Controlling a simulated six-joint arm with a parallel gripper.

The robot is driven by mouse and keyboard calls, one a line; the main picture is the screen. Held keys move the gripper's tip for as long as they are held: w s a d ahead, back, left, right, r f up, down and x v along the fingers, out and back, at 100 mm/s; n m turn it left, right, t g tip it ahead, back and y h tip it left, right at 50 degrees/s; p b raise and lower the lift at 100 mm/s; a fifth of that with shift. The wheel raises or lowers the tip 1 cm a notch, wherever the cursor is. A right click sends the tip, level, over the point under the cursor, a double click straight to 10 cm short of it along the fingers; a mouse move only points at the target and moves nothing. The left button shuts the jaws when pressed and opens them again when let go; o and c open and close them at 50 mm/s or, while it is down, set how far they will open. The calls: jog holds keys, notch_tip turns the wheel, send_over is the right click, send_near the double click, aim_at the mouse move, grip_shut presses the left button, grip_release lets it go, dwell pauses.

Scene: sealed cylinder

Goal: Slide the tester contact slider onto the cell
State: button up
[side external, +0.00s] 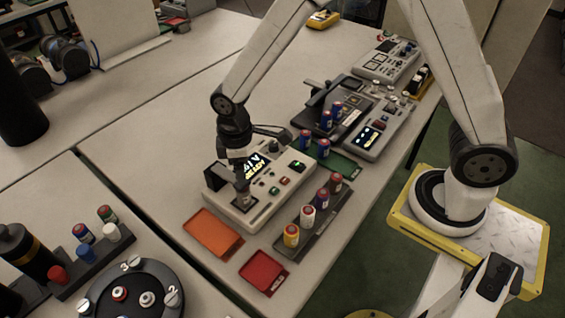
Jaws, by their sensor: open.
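The contact slider and any cell in the tester are hidden or too small to make out behind my gripper. I cannot tell whether my fingers touch the slider.
An orange tray (212,233) and a red tray (264,272) lie in front of the tester. Behind it are a green tray (343,165) with blue cells beside it, a dark fixture (345,128) and grey instruments (386,61). The table left of the tester is clear.

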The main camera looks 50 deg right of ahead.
jog(key=shift+r, duration=2.95)
jog(key=shift+s+d, duration=0.1)
jog(key=s+d+m+t, duration=0.2)
jog(key=s+d+m, duration=0.7)
jog(key=d, duration=0.3)
jog(key=shift+s+d+t, duration=0.15)
jog(key=shift+s+t, duration=0.15)
jog(key=shift+s, duration=0.35)
